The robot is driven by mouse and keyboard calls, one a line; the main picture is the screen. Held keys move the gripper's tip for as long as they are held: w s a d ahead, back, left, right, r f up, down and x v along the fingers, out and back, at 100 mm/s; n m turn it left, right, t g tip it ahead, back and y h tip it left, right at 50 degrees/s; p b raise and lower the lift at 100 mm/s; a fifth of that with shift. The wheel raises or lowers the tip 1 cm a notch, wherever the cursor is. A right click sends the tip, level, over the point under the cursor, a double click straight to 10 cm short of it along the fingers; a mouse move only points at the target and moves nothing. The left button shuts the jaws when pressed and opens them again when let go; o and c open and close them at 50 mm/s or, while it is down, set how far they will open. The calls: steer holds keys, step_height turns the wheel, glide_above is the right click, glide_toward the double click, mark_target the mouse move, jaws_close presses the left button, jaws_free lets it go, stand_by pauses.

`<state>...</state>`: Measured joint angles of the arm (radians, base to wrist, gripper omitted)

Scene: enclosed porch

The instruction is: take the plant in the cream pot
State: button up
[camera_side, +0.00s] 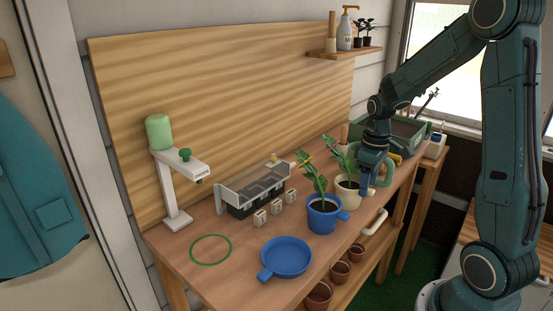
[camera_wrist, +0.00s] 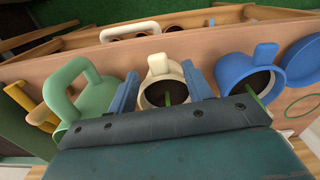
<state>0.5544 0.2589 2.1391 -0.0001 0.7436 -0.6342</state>
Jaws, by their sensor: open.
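The cream pot (camera_side: 347,195) with its leafy plant (camera_side: 342,160) stands upright on the wooden bench, just right of the blue pot (camera_side: 323,217) in the side view. My gripper (camera_side: 368,182) points down close to the right of the cream pot. In the wrist view, the cream pot (camera_wrist: 146,92) shows between the two spread blue fingers of my gripper (camera_wrist: 160,88), its tab (camera_wrist: 158,64) facing away. A dark soil surface and a piece of green stem show inside it. The lower part of the pot is hidden by my gripper body.
A blue pan (camera_side: 286,257), a green ring (camera_side: 210,250) and a small clear-sided box (camera_side: 250,190) lie further along the bench (camera_side: 190,263).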

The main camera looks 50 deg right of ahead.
steer(key=shift+f, duration=1.55)
steer(key=shift+c, duration=0.2)
jaws_close()
